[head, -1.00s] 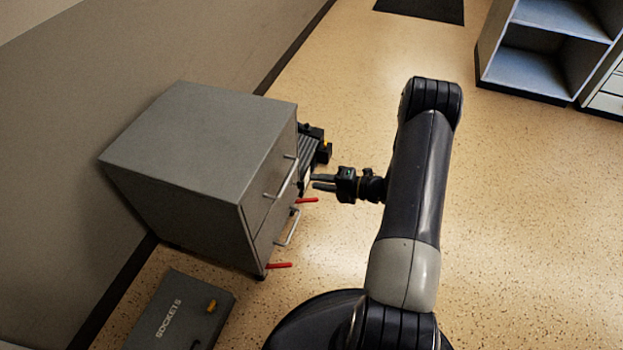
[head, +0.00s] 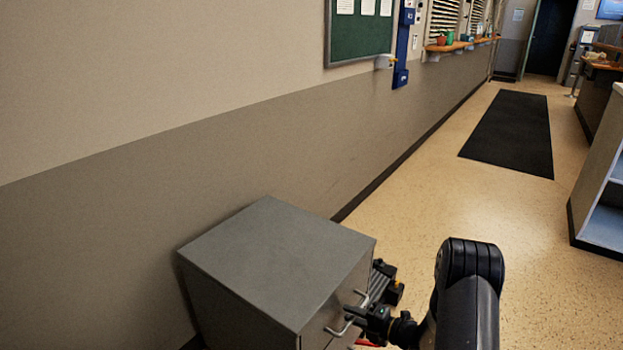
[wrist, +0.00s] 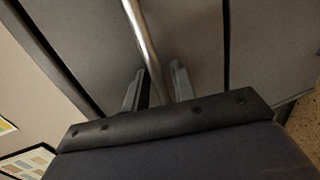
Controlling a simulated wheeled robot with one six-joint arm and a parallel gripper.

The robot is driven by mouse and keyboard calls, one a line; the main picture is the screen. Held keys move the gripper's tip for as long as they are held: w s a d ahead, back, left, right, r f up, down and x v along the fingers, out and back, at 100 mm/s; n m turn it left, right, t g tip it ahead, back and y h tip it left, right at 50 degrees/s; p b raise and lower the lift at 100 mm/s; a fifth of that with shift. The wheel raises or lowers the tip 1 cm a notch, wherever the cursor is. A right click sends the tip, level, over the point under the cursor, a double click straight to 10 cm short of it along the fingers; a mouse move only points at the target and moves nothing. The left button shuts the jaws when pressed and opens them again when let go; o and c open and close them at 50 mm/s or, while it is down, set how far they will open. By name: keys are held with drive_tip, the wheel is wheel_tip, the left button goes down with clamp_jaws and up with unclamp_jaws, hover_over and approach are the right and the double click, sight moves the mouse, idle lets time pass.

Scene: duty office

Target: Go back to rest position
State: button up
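My gripper (head: 352,313) is at the front of a grey metal drawer cabinet (head: 280,262), close to a silver bar handle (head: 340,328). In the wrist view, my gripper's two dark fingers (wrist: 157,88) stand apart, with a gap between them. A silver handle (wrist: 142,38) runs through this gap in the picture, in front of the grey drawer front (wrist: 75,40). I cannot tell whether the fingers touch the handle. Nothing else shows between them. The lower cabinet front is out of the head view.
A wall (head: 260,150) runs along the left. The speckled floor (head: 440,215) is clear up to a black mat (head: 512,130). An open shelf unit (head: 605,225) stands at right.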

drive_tip(key=shift+f+v, duration=0.2)
drive_tip(key=shift+v, duration=0.75)
drive_tip(key=shift+f+v, duration=0.2)
drive_tip(key=shift+v, duration=0.8)
